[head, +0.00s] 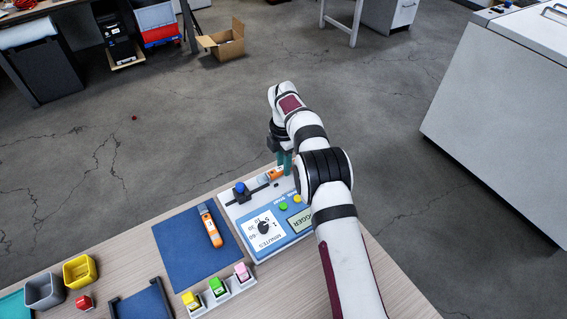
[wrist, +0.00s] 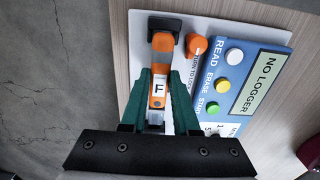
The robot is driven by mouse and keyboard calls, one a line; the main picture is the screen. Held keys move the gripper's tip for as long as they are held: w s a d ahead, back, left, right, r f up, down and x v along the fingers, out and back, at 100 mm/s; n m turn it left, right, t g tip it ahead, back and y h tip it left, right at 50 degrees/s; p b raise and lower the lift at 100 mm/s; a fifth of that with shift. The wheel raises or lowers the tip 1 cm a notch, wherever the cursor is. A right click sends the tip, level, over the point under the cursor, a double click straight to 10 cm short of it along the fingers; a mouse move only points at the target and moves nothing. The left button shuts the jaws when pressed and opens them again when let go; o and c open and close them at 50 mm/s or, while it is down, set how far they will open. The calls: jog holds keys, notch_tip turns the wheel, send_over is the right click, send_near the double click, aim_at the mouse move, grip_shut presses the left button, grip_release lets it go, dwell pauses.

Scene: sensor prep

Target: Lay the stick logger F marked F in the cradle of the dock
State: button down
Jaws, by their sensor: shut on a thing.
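The stick logger F (wrist: 159,62) is orange with a white label marked F. My gripper (wrist: 160,100) has its teal fingers shut on the sides of the logger. The logger also shows in the head view (head: 274,174), partly hidden by my gripper (head: 284,161). The dock (head: 263,250) is white and blue, with a dial and buttons. The logger is over the dock's back strip, its far end at a black block (wrist: 165,25). I cannot tell whether it rests in the cradle or is just above it. The dock's display (wrist: 264,72) reads NO LOGGER.
An orange knob (wrist: 197,45) stands close beside the logger. A blue-knobbed black slider (head: 240,188) is on the dock's left. Another orange logger (head: 210,226) lies on a blue mat (head: 180,250). Coloured blocks (head: 217,287) in a white rack and bins (head: 80,271) stand at front left.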

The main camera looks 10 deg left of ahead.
jog(key=shift+f, duration=0.2)
jog(key=shift+f, duration=0.35)
jog(key=shift+f, duration=0.15)
dwell(0.5)
jog(key=shift+f, duration=0.35)
jog(key=shift+c, duration=1.7)
grip_release()
jog(key=shift+r, duration=0.65)
